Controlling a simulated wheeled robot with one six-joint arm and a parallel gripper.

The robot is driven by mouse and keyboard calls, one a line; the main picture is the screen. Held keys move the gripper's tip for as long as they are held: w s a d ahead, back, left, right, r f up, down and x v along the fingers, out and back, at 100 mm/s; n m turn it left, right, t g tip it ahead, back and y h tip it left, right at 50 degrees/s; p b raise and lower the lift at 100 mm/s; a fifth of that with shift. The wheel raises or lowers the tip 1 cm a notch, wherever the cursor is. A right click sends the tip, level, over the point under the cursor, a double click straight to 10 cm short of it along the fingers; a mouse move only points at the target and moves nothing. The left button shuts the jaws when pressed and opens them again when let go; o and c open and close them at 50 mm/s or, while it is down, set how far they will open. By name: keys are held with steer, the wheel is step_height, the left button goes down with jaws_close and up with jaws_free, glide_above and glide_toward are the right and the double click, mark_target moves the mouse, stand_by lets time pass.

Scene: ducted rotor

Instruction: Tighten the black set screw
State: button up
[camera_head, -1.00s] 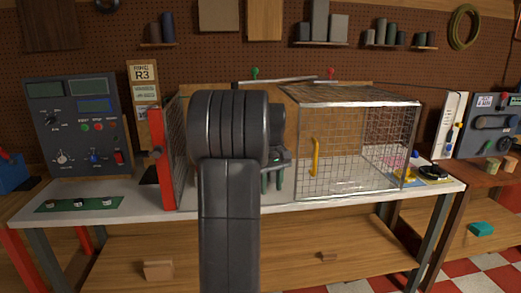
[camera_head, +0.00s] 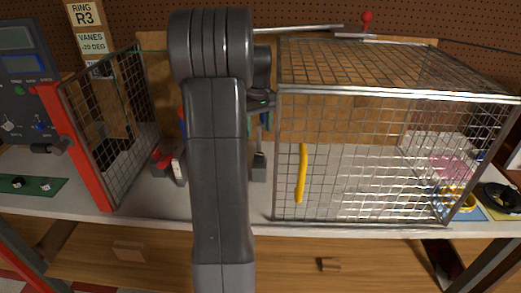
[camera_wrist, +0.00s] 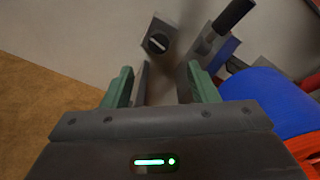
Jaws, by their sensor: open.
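My gripper (camera_wrist: 162,74) is open, its two green-sided fingers apart with nothing between them. Just beyond the fingertips in the wrist view, a small grey block carries a dark round piece with a pale slot (camera_wrist: 157,42). It may be the black set screw, but I cannot be sure. Right of it a grey block holds a slanted black rod or handle (camera_wrist: 234,14). In the head view my arm hides much of the work area. A small grey block (camera_head: 259,167) stands below my gripper, on the bench left of the cage.
A wire-mesh cage (camera_head: 340,93) with a yellow handle (camera_head: 301,174) stands close on the right. A red-framed mesh panel (camera_head: 80,150) stands on the left. A blue rounded part (camera_wrist: 265,98) lies close to the right finger in the wrist view. The bench front edge is clear.

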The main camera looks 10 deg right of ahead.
mark_target(259, 155)
step_height(259, 155, down, 10)
steer(key=shift+d+f+p, duration=0.1)
steer(key=shift+f+p, duration=0.05)
steer(key=shift+p, duration=0.2)
steer(key=c, duration=1)
